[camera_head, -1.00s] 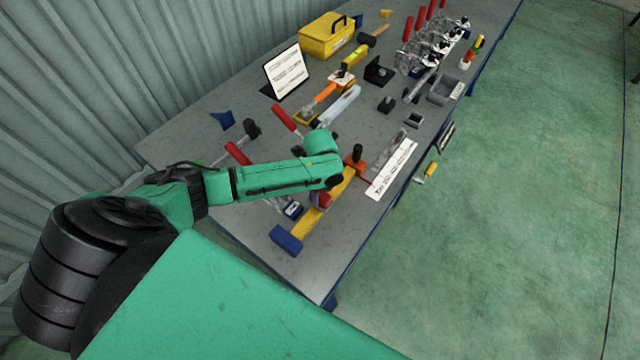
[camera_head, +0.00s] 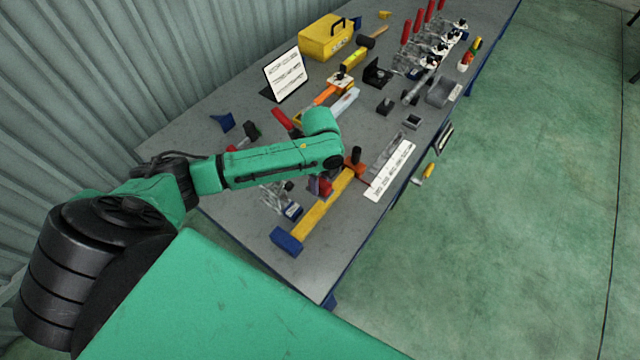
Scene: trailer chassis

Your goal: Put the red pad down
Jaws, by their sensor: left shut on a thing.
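The red pad (camera_head: 326,187) is a small red piece that shows just below the end of my left arm, beside the yellow bar (camera_head: 328,207). My left gripper (camera_head: 319,183) is mostly hidden under its own wrist, with only a small dark part showing. It is shut on the red pad. I cannot tell whether the pad touches the bar or the table (camera_head: 240,214). My right gripper is not in view.
A blue block (camera_head: 286,241) sits at the bar's near end. A clear clamp (camera_head: 277,197) lies left of it. A white label strip (camera_head: 389,171) lies along the right edge. Red-handled clamps (camera_head: 427,43) and a yellow toolbox (camera_head: 326,37) stand farther back.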

